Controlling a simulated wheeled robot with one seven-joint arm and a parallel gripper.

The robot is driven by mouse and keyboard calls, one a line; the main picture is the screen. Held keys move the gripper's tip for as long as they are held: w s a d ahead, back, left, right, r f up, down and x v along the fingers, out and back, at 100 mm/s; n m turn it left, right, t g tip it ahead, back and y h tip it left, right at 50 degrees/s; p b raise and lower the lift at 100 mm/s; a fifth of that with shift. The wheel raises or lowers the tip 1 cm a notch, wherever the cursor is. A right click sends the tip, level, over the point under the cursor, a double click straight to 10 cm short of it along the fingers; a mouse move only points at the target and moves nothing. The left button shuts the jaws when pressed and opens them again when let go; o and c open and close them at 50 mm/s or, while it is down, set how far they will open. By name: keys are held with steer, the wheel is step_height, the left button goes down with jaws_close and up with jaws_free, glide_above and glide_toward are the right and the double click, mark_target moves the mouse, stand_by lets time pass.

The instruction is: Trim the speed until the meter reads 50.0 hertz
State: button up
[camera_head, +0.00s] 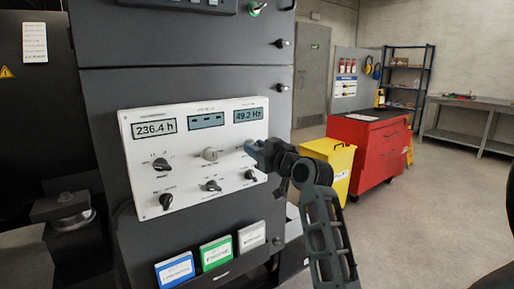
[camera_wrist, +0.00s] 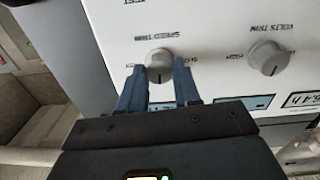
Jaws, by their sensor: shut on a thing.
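The white control panel (camera_head: 185,180) is on the dark cabinet front. Its right-hand meter (camera_head: 248,116) reads 49.2 Hz. In the wrist view the panel appears upside down, and the grey speed trim knob (camera_wrist: 159,62) sits between the two blue fingers of my gripper (camera_wrist: 158,80). My gripper is shut on this knob. In the head view my gripper (camera_head: 252,149) reaches the panel's right side from the right and hides the knob.
The volts trim knob (camera_head: 210,154) is beside the speed trim knob; it also shows in the wrist view (camera_wrist: 267,58). Black selector knobs (camera_head: 212,186) sit below. Other displays read 236.4 h (camera_head: 154,129) and dashes (camera_head: 206,121). A yellow bin (camera_head: 335,165) and red cabinet (camera_head: 365,150) stand right.

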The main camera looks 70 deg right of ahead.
steer(key=shift+d+m+p, duration=0.1)
steer(key=shift+m+p, duration=2.65)
steer(key=shift+m, duration=1.95)
steer(key=o, duration=1.1)
steer(key=shift+c, duration=0.2)
steer(key=b+v, duration=0.1)
steer(key=v, duration=0.7)
